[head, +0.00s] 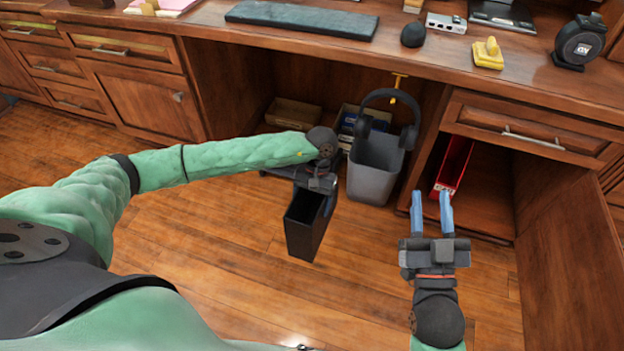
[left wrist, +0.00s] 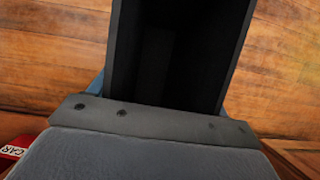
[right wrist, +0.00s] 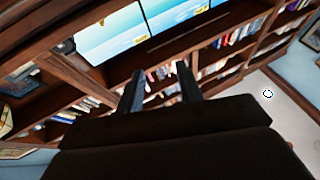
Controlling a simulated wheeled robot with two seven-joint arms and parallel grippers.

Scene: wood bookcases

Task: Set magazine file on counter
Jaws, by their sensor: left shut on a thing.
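A black magazine file (head: 303,228), open at the top, hangs upright above the wood floor in front of the desk. My left gripper (head: 322,192) is shut on its upper part. In the left wrist view the dark inside of the magazine file (left wrist: 165,55) fills the upper middle, and the fingers are mostly hidden. The wooden counter (head: 300,48) runs across the top of the head view, higher and further back than the file. My right gripper (head: 432,207) is open and empty, in front of the right-hand cabinet. Its two fingers (right wrist: 160,88) stand apart in the right wrist view.
The counter holds a keyboard (head: 302,18), a mouse (head: 414,34), a yellow item (head: 488,54) and a black round device (head: 579,43). Bare wood lies along its front edge. Below are a grey bin (head: 374,172), hanging headphones (head: 362,127), a red file (head: 453,165) and an open cabinet door (head: 570,260).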

